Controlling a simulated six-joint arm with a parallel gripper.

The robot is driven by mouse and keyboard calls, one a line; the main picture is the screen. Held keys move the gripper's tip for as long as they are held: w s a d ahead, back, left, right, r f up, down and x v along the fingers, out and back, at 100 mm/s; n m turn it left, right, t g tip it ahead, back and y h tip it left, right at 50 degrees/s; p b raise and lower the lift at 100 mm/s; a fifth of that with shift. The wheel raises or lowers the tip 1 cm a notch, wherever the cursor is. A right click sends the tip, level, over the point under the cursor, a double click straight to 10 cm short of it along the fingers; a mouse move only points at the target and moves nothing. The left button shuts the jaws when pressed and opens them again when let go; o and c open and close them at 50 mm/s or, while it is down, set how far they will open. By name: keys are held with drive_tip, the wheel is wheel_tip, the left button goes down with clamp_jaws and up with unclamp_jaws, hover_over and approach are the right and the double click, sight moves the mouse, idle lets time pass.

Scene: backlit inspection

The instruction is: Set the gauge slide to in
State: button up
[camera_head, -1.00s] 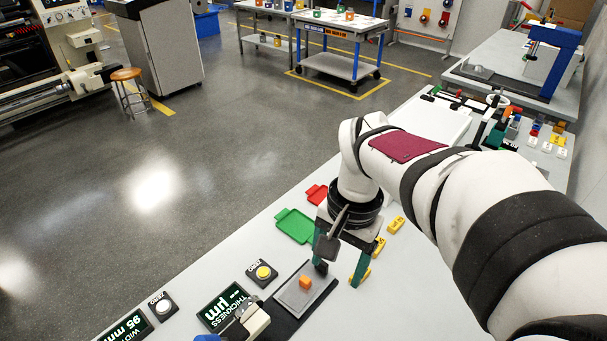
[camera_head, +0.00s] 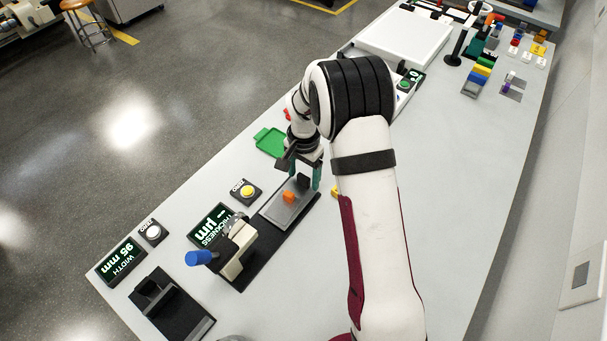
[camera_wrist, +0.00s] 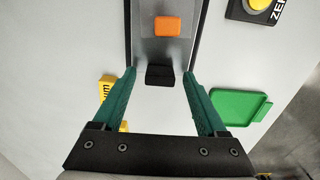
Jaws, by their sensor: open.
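The gauge slide (camera_head: 281,213) is a grey plate in a dark track, with an orange block (camera_head: 289,197) on it and a black upright handle (camera_head: 304,181) at its far end. My gripper (camera_head: 304,176) is open at that handle. In the wrist view the two green fingertips (camera_wrist: 159,73) stand on either side of the black handle (camera_wrist: 160,76), with a gap on both sides. The orange block (camera_wrist: 168,25) lies beyond it on the grey plate (camera_wrist: 148,50). Any in or out marking cannot be read.
A thickness gauge with a blue knob (camera_head: 199,257) stands at the track's near end, beside a thickness display (camera_head: 211,227). A yellow button (camera_head: 247,190) and a green tray (camera_head: 270,142) are to the left. Yellow labelled blocks (camera_wrist: 107,88) lie close to one finger.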

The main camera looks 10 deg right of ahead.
drive_tip(key=shift+f, duration=0.4)
clamp_jaws()
drive_tip(key=shift+r, duration=0.1)
idle(1.1)
